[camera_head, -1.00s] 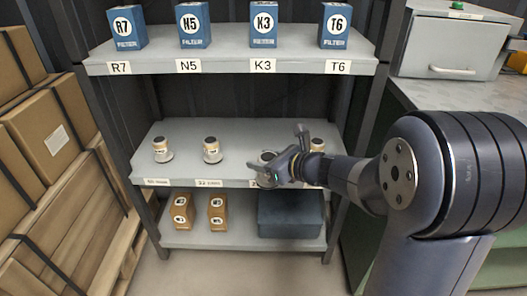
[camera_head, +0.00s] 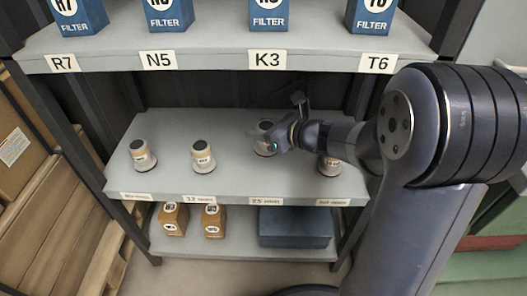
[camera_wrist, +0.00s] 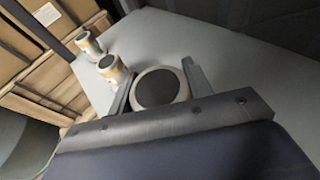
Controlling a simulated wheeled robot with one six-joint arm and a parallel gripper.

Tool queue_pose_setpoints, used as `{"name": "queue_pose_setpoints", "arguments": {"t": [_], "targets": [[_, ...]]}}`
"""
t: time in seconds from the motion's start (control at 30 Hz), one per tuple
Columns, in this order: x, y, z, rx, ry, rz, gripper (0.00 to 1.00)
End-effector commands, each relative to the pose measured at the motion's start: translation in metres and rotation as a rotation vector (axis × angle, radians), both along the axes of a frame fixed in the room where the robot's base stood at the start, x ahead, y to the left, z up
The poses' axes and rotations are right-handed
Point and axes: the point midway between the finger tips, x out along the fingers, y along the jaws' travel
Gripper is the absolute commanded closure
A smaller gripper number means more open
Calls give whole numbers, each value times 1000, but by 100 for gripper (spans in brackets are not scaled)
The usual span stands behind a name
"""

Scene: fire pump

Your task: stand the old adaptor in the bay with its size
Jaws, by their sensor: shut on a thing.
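My gripper (camera_head: 280,128) is at the middle shelf, shut on a pale adaptor (camera_head: 265,142) above the third label from the left. In the wrist view, the held adaptor's dark round top (camera_wrist: 158,87) sits between the two fingers of my gripper (camera_wrist: 157,84). I cannot tell whether its base touches the shelf. Similar adaptors with tan bands stand upright to the left: one at the far left (camera_head: 142,155) and one next to it (camera_head: 203,158). Another (camera_head: 328,163) stands at the right, partly hidden by my arm.
The middle shelf (camera_head: 235,183) has small bay labels on its front edge, mostly too small to read. The upper shelf (camera_head: 215,53) carries blue filter boxes above R7, N5, K3 and T6. Orange-brown boxes (camera_head: 173,219) and a dark blue bin (camera_head: 295,227) are below.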

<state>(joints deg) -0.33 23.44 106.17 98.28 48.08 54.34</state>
Motion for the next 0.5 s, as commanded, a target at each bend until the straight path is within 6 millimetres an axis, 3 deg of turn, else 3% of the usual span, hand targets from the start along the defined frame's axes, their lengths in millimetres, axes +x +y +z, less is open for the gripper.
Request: {"name": "queue_pose_setpoints", "arguments": {"t": [0.5], "targets": [[0, 0, -63, 0, -1, 1, 84]]}}
